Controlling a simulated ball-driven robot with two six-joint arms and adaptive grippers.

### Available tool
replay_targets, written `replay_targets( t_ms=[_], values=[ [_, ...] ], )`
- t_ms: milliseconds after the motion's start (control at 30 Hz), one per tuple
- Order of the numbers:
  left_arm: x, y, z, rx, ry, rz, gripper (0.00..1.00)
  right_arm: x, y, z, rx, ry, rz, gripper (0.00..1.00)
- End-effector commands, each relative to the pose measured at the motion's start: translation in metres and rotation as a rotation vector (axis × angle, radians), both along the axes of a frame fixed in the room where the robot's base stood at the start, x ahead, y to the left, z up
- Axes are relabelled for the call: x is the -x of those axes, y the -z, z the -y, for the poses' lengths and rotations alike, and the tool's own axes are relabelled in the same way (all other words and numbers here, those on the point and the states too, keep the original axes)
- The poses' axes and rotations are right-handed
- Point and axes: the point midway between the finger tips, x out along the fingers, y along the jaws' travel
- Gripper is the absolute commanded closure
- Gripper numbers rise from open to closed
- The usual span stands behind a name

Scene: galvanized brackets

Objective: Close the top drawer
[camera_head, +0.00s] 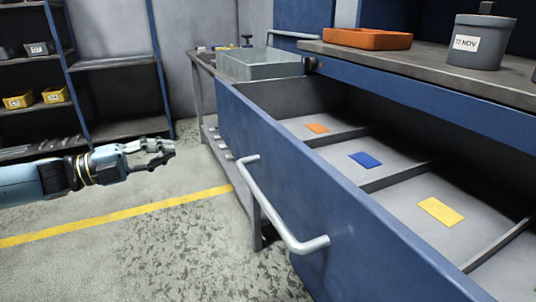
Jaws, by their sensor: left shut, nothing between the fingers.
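The top drawer (300,190) is blue, with a grey inside, and is pulled well out from under the bench top. Its front carries a pale bar handle (268,212). Dividers split the inside, and an orange card, a blue card and a yellow card lie in separate compartments. My left gripper (172,150) comes in from the left and is shut and empty. It is in the air in front of the drawer, left of the handle and apart from it. My right gripper is not in view.
On the bench top (440,72) are an orange tray (367,39) and a grey pot labelled 17 NOV (481,42). Shelves (40,80) stand at the back left. Open floor with a yellow line (120,217) lies left of the drawer.

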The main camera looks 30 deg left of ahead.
Motion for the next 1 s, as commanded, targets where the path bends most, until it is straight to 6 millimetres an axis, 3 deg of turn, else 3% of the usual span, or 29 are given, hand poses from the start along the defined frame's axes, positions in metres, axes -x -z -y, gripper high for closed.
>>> replay_targets(
  t_ms=[133,267,433,800,1000],
  values=[
    [-0.009,-0.006,-0.012,-0.068,0.026,0.011,1.0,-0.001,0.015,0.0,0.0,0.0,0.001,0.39],
    [-0.017,-0.007,-0.007,-0.067,0.026,0.016,1.0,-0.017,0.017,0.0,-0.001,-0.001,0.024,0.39],
    [-0.04,-0.007,0.011,-0.064,0.024,0.017,1.0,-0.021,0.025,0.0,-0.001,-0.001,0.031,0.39],
    [-0.099,-0.008,0.057,-0.063,0.021,0.016,1.0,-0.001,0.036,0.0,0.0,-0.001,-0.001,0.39],
    [-0.116,-0.008,0.07,-0.064,0.021,0.013,1.0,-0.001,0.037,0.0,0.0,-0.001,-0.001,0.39]
  ],
)
